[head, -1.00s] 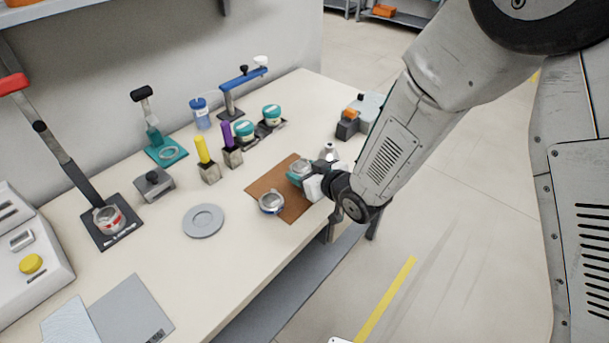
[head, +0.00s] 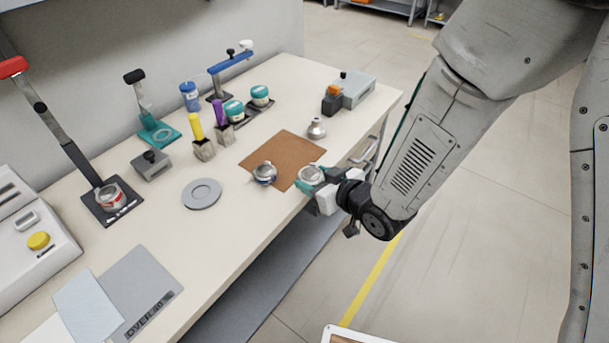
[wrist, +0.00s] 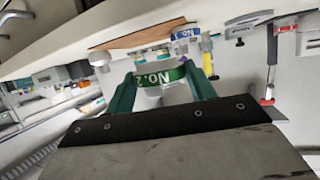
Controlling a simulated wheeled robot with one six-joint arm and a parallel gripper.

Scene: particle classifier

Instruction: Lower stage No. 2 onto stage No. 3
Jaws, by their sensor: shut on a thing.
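My gripper (head: 310,178) is shut on stage No. 2 (wrist: 163,78), a clear and metallic ring with a green label reading "No. 2". The held stage also shows in the head view (head: 311,173), by the table's front edge and the brown mat's near corner. A red-banded metallic cup (head: 110,197), which looks like stage No. 3, stands on the dark base of the red-handled press at the left; its label is too small to read. It is far from my gripper. A blue-labelled stage (head: 264,173) stands on the mat, left of my gripper.
A grey ring plate (head: 202,193) lies mid-table. Yellow and purple handled brushes (head: 203,148) stand behind it. The red-handled press lever (head: 55,130) rises over its base.

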